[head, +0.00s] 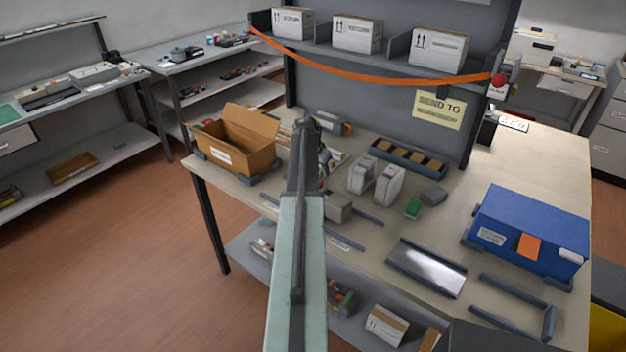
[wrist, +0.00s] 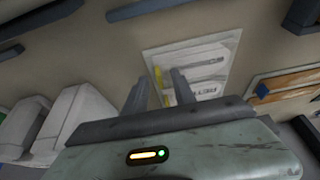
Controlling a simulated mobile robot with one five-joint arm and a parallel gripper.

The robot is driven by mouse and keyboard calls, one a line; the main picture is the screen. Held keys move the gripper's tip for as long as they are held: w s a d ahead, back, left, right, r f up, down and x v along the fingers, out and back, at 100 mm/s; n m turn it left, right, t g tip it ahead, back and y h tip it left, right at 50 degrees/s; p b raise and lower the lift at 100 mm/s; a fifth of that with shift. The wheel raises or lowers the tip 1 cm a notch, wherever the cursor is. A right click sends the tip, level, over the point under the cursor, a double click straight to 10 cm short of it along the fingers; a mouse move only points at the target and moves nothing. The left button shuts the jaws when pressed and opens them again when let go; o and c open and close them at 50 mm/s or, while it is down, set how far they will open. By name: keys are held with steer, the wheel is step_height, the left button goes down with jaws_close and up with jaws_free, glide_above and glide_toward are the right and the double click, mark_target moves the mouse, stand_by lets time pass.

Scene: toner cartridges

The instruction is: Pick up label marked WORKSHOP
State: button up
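I cannot read the word WORKSHOP in either view. In the wrist view, a white card (wrist: 205,50) with printed lines and text that seems to begin RETU lies beyond my gripper (wrist: 158,85).
An open cardboard box (head: 235,143) stands at the bench's left and a blue bin (head: 528,228) at its right. White cartridges (head: 386,184), a compartment tray (head: 408,158) and a metal plate (head: 427,266) lie between. An orange strap (head: 370,78) hangs below the shelf; a SEND TO sign (head: 439,108) is behind.

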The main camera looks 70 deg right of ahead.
jaws_close()
steer(key=shift+p, duration=0.3)
